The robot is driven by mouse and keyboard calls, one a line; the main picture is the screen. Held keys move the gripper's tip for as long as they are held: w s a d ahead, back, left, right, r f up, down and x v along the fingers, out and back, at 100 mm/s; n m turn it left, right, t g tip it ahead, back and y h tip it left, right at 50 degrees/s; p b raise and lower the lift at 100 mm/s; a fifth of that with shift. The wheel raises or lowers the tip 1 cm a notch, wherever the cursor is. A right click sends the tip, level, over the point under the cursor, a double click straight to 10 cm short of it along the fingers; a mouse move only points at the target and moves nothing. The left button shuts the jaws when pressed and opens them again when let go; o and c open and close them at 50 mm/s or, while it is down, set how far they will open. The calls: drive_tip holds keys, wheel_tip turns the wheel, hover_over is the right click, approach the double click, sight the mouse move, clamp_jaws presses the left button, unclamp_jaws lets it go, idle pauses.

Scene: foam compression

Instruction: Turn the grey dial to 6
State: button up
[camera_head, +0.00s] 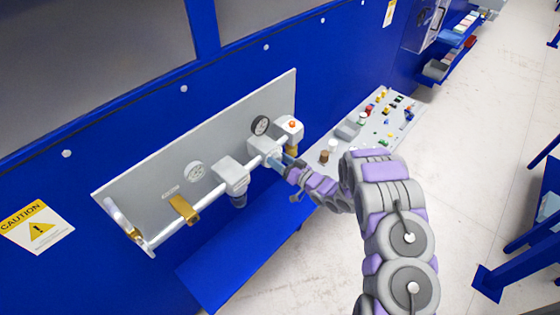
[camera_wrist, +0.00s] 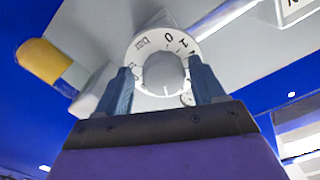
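The grey dial (camera_wrist: 163,74) is in the middle of the wrist view, a round knob on a white ring with black marks. The dark letters and digits on the ring are tilted and partly hidden, so I cannot read the setting. My gripper (camera_wrist: 160,65) has one blue finger on each side of the dial, with a visible gap to the knob on both sides. In the head view my gripper (camera_head: 279,162) is at the underside of a white valve housing (camera_head: 262,147) on the pipe, and the dial is hidden there.
A grey panel (camera_head: 170,165) carries a white pipe, gauges (camera_head: 260,125), another housing (camera_head: 233,174) and a brass-coloured lever (camera_head: 183,209). A blue shelf (camera_head: 235,255) lies below. A control board (camera_head: 385,125) with buttons is to the right. Open floor (camera_head: 480,150) lies further right.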

drive_tip(key=shift+o, duration=0.2)
drive_tip(key=shift+s+r, duration=0.1)
drive_tip(key=shift+s+d, duration=0.25)
drive_tip(key=shift+d, duration=0.15)
drive_tip(key=b+v, duration=0.2)
drive_tip(key=v, duration=1.4)
drive_tip(key=shift+s+b, duration=0.2)
drive_tip(key=shift+b, duration=0.1)
drive_tip(key=shift+w+d, duration=0.1)
drive_tip(key=shift+d, duration=0.05)
